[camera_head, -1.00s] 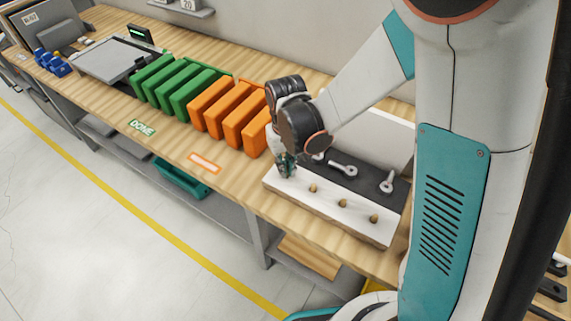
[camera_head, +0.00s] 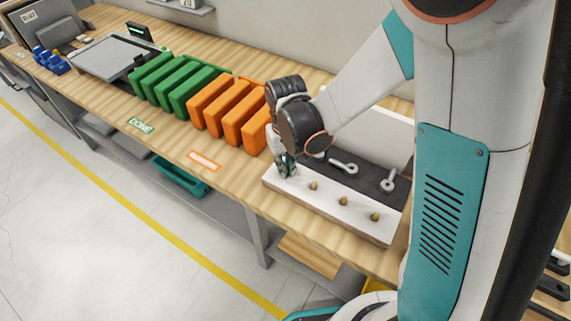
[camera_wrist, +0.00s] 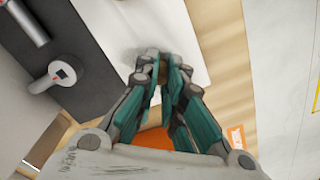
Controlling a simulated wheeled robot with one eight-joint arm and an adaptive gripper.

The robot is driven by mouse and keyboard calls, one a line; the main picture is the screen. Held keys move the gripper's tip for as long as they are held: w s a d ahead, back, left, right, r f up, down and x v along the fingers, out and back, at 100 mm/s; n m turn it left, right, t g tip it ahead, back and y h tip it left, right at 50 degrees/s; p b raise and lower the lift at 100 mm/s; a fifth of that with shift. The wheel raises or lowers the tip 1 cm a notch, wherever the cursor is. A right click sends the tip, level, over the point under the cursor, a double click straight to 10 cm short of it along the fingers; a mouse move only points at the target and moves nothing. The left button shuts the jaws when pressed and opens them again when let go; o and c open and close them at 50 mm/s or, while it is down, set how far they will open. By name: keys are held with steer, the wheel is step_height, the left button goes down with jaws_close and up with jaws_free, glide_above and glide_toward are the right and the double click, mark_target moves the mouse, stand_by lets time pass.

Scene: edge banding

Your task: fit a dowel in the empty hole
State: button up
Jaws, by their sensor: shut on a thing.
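My gripper (camera_head: 286,172) is over the left end of the board. In the wrist view my gripper (camera_wrist: 162,66) has its teal fingers closed around a small brownish dowel (camera_wrist: 162,72), right over the white board (camera_wrist: 170,30). The fingers hide most of the dowel and the spot under it, so I cannot tell whether it is in a hole.
A dark tray (camera_head: 365,178) with grey metal fittings (camera_head: 388,181) lies just behind the board. Orange bins (camera_head: 240,120) and green bins (camera_head: 165,80) stand to the left.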

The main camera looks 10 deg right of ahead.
steer(key=shift+f, duration=0.2)
stand_by(0.5)
steer(key=o, duration=0.7)
steer(key=shift+o, duration=0.2)
steer(key=shift+r+p, duration=1.5)
steer(key=shift+r, duration=1.05)
